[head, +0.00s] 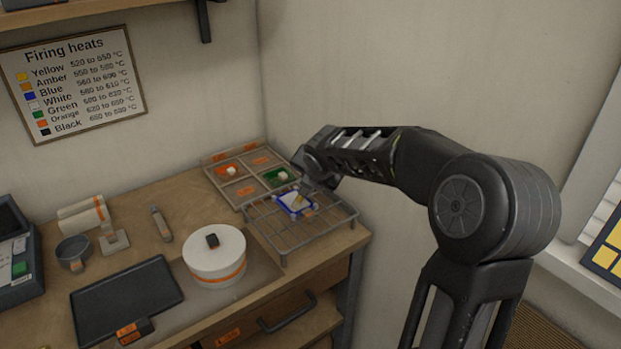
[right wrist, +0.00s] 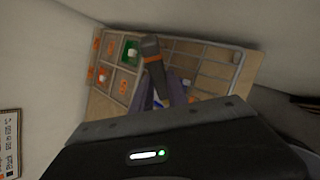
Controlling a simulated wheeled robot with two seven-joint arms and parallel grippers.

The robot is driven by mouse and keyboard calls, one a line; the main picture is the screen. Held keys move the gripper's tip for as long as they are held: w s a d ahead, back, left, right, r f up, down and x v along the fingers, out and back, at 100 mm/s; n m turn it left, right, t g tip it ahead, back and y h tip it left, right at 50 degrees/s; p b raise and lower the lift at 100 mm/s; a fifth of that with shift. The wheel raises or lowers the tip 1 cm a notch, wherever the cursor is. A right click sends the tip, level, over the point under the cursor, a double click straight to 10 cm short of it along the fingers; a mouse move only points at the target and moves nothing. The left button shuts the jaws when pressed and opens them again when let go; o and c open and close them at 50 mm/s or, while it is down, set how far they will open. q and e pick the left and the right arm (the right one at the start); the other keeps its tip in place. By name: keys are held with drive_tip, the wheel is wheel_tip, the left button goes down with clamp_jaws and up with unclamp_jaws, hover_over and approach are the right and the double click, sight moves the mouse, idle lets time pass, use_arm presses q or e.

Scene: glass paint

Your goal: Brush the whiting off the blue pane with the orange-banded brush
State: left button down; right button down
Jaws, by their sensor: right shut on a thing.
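The blue pane (head: 284,207) lies on the wire rack (head: 330,222) at the back right of the bench, with white whiting (head: 292,200) over its middle. My right gripper (head: 306,186) is above the pane, shut on the brush. In the right wrist view the brush (right wrist: 151,52) shows a dark handle with an orange band, between the fingers of my right gripper (right wrist: 168,92). Its bristle end is small and partly hidden, at or just above the pane; I cannot tell whether it touches. A sliver of the pane's blue edge shows behind the fingers. My left gripper is out of view.
A divided tray (head: 236,188) holding an orange and a green pane adjoins the rack's back left. A white lidded pot (head: 214,262), a dark tray (head: 125,300), a grey cup (head: 72,252) and a scale-like device (head: 18,255) stand left. The wall is close behind.

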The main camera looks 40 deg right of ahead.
drive_tip(key=shift+w, duration=0.15)
drive_tip(key=shift+w+p, duration=0.75)
drive_tip(key=shift+w, duration=0.75)
drive_tip(key=shift+w, duration=0.1)
drive_tip(key=shift+w+r, duration=0.1)
drive_tip(key=shift+w, duration=0.1)
drive_tip(key=shift+w+p, duration=0.75)
drive_tip(key=shift+w, duration=0.45)
drive_tip(key=shift+f, duration=0.2)
drive_tip(key=shift+s, duration=0.1)
drive_tip(key=shift+s+b, duration=0.3)
drive_tip(key=shift+s, duration=1.2)
